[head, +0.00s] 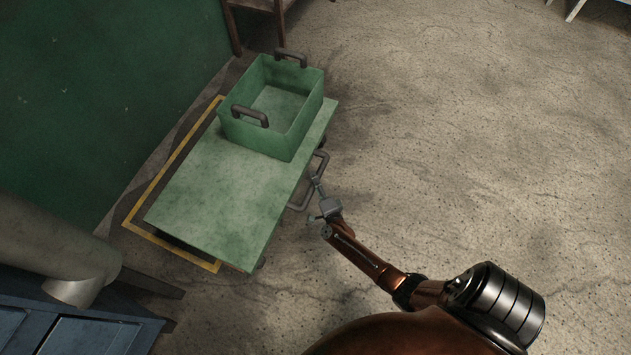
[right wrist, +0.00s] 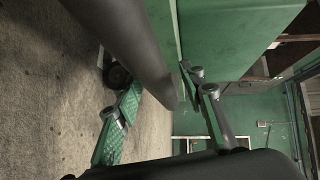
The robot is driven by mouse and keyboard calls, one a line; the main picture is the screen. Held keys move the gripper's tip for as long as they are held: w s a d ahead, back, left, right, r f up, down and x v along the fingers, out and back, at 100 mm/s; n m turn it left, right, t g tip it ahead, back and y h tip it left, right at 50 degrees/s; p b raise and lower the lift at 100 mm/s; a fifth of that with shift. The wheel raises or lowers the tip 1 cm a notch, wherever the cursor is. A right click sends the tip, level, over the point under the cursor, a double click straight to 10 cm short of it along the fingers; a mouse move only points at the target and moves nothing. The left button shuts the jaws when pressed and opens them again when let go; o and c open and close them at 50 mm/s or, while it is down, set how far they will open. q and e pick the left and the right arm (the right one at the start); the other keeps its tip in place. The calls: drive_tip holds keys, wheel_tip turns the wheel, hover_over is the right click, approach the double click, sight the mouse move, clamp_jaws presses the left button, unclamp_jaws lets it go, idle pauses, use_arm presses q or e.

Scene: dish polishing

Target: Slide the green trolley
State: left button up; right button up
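The green trolley (head: 215,190) stands beside the green wall in the head view, with a flat top and a grey handle (head: 322,163) on its right side. My right gripper (head: 318,186) is at this handle. In the right wrist view the dark handle bar (right wrist: 125,40) reaches between the spread fingers of my right gripper (right wrist: 160,112), one textured green pad on each side. The fingers look apart from the bar. The trolley's green side (right wrist: 225,35) and a dark wheel (right wrist: 117,76) also show there. My left gripper is not in view.
An open green box (head: 270,140) with two dark handles sits on the trolley's far end. A yellow floor outline (head: 160,183) shows around the trolley's left and near sides. A blue cabinet (head: 70,330) is at the lower left. The floor to the right is clear.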

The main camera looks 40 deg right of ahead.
drive_tip(key=shift+c, duration=0.7)
clamp_jaws()
